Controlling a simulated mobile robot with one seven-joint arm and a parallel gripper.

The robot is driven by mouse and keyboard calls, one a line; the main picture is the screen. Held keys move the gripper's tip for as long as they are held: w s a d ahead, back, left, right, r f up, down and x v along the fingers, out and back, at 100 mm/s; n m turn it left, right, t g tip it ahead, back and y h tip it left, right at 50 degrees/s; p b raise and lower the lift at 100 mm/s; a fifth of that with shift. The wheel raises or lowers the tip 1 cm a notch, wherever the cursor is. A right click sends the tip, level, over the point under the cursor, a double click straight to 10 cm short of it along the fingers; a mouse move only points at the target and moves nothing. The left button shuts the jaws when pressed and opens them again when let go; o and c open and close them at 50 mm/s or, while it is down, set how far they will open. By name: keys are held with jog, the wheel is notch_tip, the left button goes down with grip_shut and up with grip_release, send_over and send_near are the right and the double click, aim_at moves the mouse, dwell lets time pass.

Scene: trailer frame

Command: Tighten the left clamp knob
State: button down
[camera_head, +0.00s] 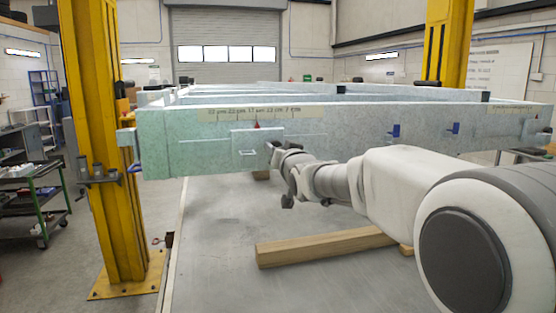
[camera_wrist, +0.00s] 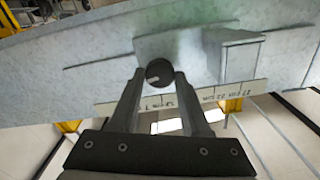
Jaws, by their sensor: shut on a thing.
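A dark round knob (camera_wrist: 159,71) shows in the wrist view against the pale green-grey front face of the trailer frame (camera_head: 350,122). My gripper (camera_wrist: 158,80) has one fingertip on each side of the knob and is shut on it. The knob itself is hidden there behind my gripper. How tight the knob is cannot be told.
Two blue parts (camera_head: 394,131) (camera_head: 454,128) sit on the frame's face further right. Yellow posts (camera_head: 100,150) (camera_head: 445,45) stand at both sides. A wooden beam (camera_head: 325,245) lies on the grey surface below. A green cart (camera_head: 40,195) is at far left.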

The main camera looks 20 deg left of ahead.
jog(key=shift+m+b, duration=4.95)
jog(key=shift+m, duration=5.15)
jog(key=shift+c, duration=1.8)
grip_release()
jog(key=shift+f, duration=0.1)
jog(key=shift+d, duration=0.1)
jog(key=b+v, duration=0.8)
jog(key=v, duration=0.9)
jog(key=shift+s, duration=0.2)
